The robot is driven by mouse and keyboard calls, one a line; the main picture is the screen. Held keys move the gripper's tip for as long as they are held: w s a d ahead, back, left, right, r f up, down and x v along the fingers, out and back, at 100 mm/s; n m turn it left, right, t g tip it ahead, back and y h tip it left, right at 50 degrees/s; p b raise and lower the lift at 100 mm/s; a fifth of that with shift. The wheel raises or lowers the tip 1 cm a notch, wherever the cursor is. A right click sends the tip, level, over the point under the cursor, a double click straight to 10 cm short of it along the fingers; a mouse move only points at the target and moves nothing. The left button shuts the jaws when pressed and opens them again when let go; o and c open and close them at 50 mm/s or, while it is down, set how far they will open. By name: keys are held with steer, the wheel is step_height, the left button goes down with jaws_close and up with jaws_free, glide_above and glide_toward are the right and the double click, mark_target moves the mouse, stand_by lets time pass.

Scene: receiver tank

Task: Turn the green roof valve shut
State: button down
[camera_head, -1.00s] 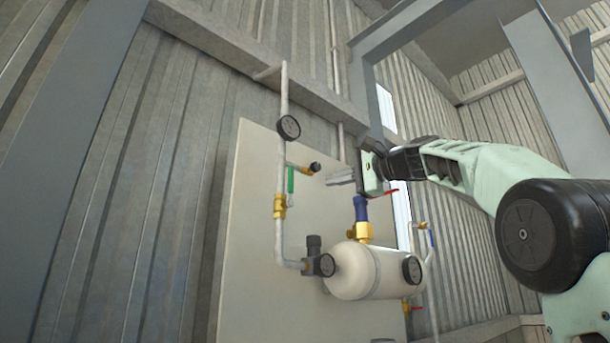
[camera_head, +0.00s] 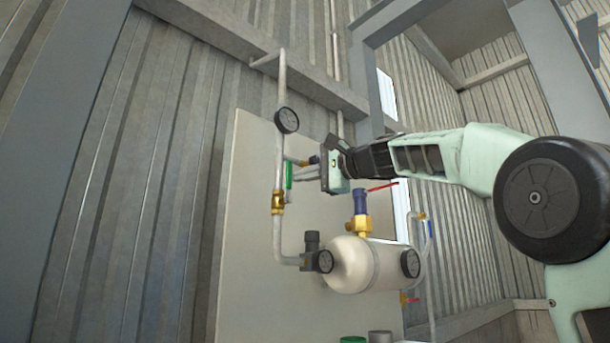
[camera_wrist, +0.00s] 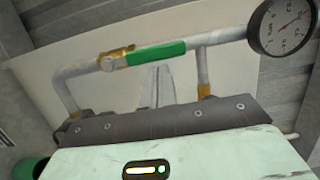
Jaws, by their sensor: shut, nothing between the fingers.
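The green valve handle (camera_head: 289,172) sits on the brass valve body (camera_head: 279,201) of the left vertical pipe on the panel. It lies along the pipe, upright in the head view. In the wrist view the green handle (camera_wrist: 157,53) runs roughly level, in line with the pipe. My gripper (camera_head: 298,174) is shut and empty, its fingertips just right of the handle in the head view. In the wrist view the closed fingers (camera_wrist: 158,85) point at the handle's underside. I cannot tell whether they touch it. My gripper's body hides part of the panel.
A gauge (camera_head: 287,120) sits above the handle. A dark-tipped side fitting (camera_head: 312,161) is close to my fingers. Below are a white tank (camera_head: 358,264) and a blue-and-brass fitting (camera_head: 361,213), with a red lever (camera_head: 383,186) near my wrist. Another pipe stands right of the tank.

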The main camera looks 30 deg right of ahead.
steer(key=shift+a+r+n, duration=0.1)
steer(key=shift+a+n, duration=0.1)
steer(key=shift+n, duration=0.2)
